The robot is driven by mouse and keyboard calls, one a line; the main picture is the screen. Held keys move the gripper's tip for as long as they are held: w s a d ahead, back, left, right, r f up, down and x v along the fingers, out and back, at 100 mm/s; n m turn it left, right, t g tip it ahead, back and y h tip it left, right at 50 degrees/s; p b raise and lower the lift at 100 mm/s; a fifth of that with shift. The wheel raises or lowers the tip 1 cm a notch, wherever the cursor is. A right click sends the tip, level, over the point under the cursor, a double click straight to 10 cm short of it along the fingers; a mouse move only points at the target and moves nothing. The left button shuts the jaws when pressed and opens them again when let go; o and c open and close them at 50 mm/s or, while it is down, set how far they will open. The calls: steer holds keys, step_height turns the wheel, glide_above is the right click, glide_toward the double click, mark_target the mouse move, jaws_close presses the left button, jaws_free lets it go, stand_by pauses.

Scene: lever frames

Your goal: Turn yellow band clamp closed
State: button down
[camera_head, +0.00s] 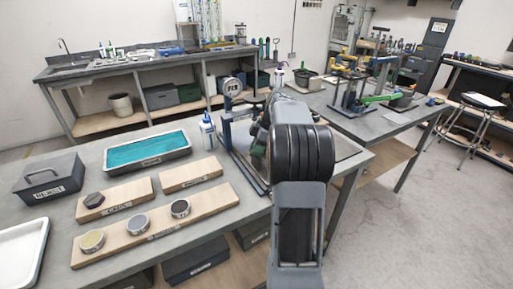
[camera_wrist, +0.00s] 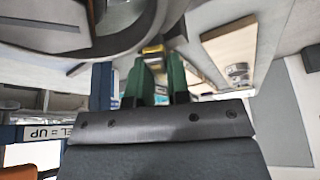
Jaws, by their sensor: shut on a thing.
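In the wrist view, my gripper (camera_wrist: 160,68) has two green fingers closed on a small yellow and dark piece, which looks like the yellow band clamp's lever (camera_wrist: 153,48). It sits at the fingertips, just below a large rounded grey body. The rest of the clamp is hidden by that body and the fingers. How far the clamp is turned cannot be seen.
On the bench left of my arm are a teal-lined tray (camera_head: 147,148), a white bottle (camera_head: 208,131), wooden boards with round pieces (camera_head: 155,224) and a dark lidded box (camera_head: 48,180). A second bench (camera_head: 395,117) with tools stands behind right.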

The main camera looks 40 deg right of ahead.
steer(key=n+g, duration=0.1)
steer(key=n, duration=0.1)
steer(key=n+g+p, duration=0.1)
steer(key=n, duration=0.1)
steer(key=shift+w+d+n+y+p, duration=0.1)
steer(key=shift+w+n+y+p, duration=0.05)
steer(key=shift+n+y+p, duration=0.2)
steer(key=shift+n, duration=0.25)
steer(key=c, duration=1.1)
jaws_free()
steer(key=p+v, duration=0.2)
steer(key=v, duration=1.1)
steer(key=shift+d+r+p, duration=0.1)
steer(key=shift+r+p, duration=0.25)
steer(key=shift+r, duration=0.05)
